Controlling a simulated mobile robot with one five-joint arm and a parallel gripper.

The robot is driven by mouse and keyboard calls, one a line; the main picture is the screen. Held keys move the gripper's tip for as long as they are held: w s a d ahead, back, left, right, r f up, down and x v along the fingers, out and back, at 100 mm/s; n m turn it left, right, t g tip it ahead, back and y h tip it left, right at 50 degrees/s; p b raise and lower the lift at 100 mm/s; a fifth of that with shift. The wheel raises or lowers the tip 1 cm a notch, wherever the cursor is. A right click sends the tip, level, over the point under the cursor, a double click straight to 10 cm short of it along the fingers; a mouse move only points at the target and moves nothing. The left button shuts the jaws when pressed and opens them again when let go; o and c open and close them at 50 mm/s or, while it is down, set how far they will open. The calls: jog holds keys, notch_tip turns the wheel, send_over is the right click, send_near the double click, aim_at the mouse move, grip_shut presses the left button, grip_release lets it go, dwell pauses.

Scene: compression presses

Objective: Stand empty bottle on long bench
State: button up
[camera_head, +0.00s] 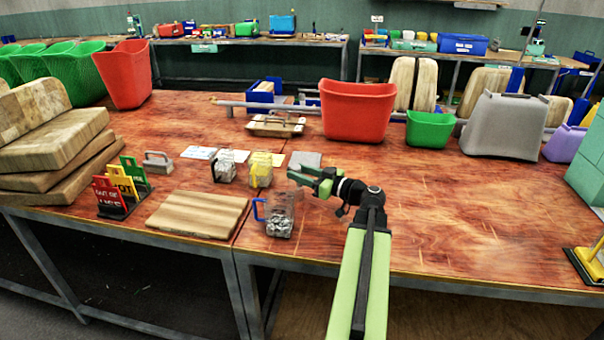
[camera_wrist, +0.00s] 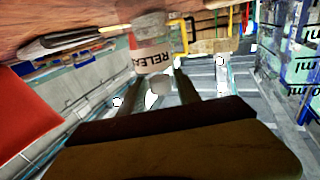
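My gripper (camera_head: 303,178), green and dark, is low over the front of the long red-brown bench (camera_head: 450,215), above and right of a clear jug. Its finger gap is too small to judge in the head view. In the wrist view, two dark finger-like shapes reach towards a white and red bottle-like object (camera_wrist: 152,55) labelled "RELEA…". I cannot tell whether they touch it. No bottle stands out clearly in the head view, and I cannot tell whether the labelled object is the empty one.
A clear jug (camera_head: 280,214) with a blue handle stands close by, with a wooden board (camera_head: 196,214) to its left. A yellow-handled jug (camera_head: 261,172) stands behind. A red bin (camera_head: 357,110) and a grey bin (camera_head: 503,125) stand farther back. The right front of the bench is clear.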

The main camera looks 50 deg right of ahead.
jog(key=shift+o, duration=0.6)
jog(key=shift+r, duration=0.1)
jog(key=shift+s+r, duration=0.1)
jog(key=shift+r, duration=0.1)
jog(key=s+d, duration=0.2)
jog(key=s, duration=0.9)
jog(key=shift+s, duration=0.35)
jog(key=shift+f, duration=0.15)
